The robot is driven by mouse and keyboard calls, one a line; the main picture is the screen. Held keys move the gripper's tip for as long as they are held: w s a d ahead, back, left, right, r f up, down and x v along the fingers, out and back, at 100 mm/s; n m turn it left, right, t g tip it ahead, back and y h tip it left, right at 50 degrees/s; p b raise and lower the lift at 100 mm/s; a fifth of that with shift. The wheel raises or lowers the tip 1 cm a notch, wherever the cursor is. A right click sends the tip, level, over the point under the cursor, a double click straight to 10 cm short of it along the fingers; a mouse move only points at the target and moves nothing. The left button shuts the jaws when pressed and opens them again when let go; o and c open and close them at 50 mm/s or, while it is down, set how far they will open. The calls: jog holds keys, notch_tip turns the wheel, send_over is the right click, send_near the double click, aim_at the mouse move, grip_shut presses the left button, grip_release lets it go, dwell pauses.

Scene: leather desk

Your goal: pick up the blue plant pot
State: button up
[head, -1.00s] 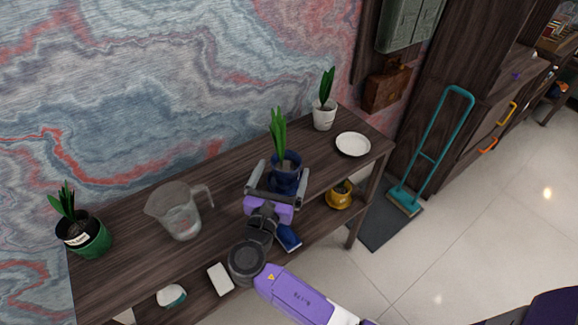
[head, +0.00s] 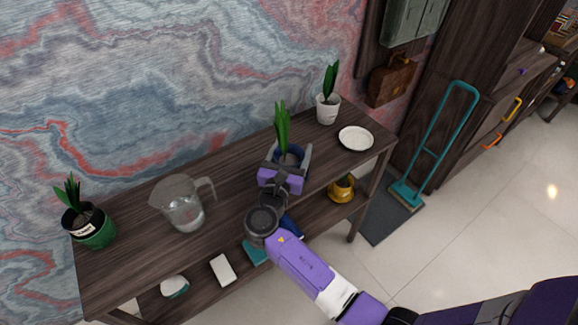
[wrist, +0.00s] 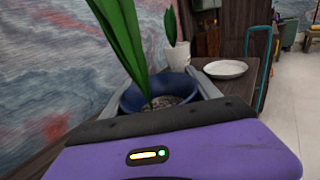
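The blue plant pot (head: 290,155) holds a tall green plant and stands on the top board of the dark wooden shelf, near its middle right. My gripper (head: 289,150) reaches in from the front, with one finger on each side of the pot. In the wrist view, the pot's blue rim (wrist: 128,99) and soil show between the two grey fingers (wrist: 160,90). The fingers look spread about as wide as the pot. Whether they touch it is hard to see. The pot's lower front is hidden behind my gripper.
A clear pitcher (head: 183,207) and a green pot (head: 96,236) stand to the left on the top board (head: 235,190). A white pot (head: 327,112) and white plate (head: 356,139) are to the right. A yellow pot (head: 341,189) sits on the lower shelf.

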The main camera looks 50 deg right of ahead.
jog(key=c, duration=1.3)
jog(key=shift+r, duration=0.1)
jog(key=shift+c, duration=0.2)
jog(key=shift+r, duration=0.1)
